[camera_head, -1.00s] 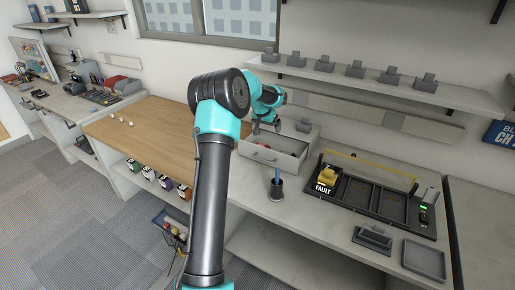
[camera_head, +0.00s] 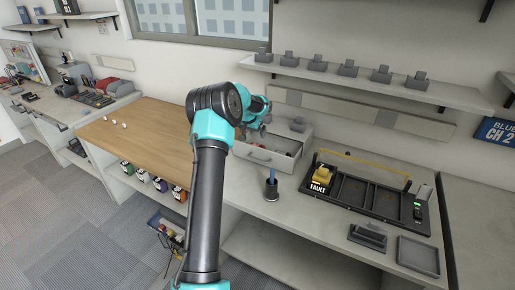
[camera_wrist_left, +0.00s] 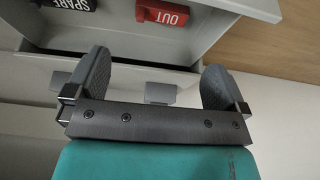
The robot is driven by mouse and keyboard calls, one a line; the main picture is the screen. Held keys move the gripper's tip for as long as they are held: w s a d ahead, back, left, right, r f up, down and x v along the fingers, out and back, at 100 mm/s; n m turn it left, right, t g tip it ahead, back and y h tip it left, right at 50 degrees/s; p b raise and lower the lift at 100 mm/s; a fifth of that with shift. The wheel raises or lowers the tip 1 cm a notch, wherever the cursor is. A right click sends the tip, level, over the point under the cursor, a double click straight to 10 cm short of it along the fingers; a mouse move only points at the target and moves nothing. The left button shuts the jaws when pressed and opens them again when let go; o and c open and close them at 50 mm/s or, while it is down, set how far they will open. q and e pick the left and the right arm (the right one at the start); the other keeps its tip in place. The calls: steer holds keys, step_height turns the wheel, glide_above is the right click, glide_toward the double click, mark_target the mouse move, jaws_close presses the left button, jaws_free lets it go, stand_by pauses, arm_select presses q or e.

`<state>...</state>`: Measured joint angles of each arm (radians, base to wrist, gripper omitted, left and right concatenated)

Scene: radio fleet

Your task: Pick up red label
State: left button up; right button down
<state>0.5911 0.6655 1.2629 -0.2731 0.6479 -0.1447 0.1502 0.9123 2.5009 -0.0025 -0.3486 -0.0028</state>
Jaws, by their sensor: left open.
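The red label (camera_wrist_left: 162,14), marked OUT in white and upside down in the left wrist view, lies inside an open grey drawer (camera_wrist_left: 225,8). A black label (camera_wrist_left: 74,4) marked SPARE lies left of it, cut by the frame's top edge. My left gripper (camera_wrist_left: 155,62) is open and empty, its two dark fingers apart, with the red label beyond the gap and not between them. In the head view my left gripper (camera_head: 264,127) is over the back left of the drawer (camera_head: 262,157). My right gripper is not seen.
A dark cup (camera_head: 271,190) with a blue pen stands in front of the drawer. A shelf (camera_head: 370,84) with several grey stands hangs above. The wooden worktop (camera_head: 140,130) left is mostly clear.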

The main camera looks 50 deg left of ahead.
arm_select(q)
glide_above(257, 145)
steer(key=s+d, duration=0.1)
steer(key=s, duration=0.1)
step_height(257, 145, down, 5)
steer(key=shift+s+d+f, duration=0.1)
steer(key=shift+s+d, duration=0.05)
steer(key=shift+s+x, duration=0.2)
steer(key=shift+x, duration=2.4)
steer(key=c, duration=0.7)
step_height(257, 145, up, 10)
steer(key=shift+f, duration=0.1)
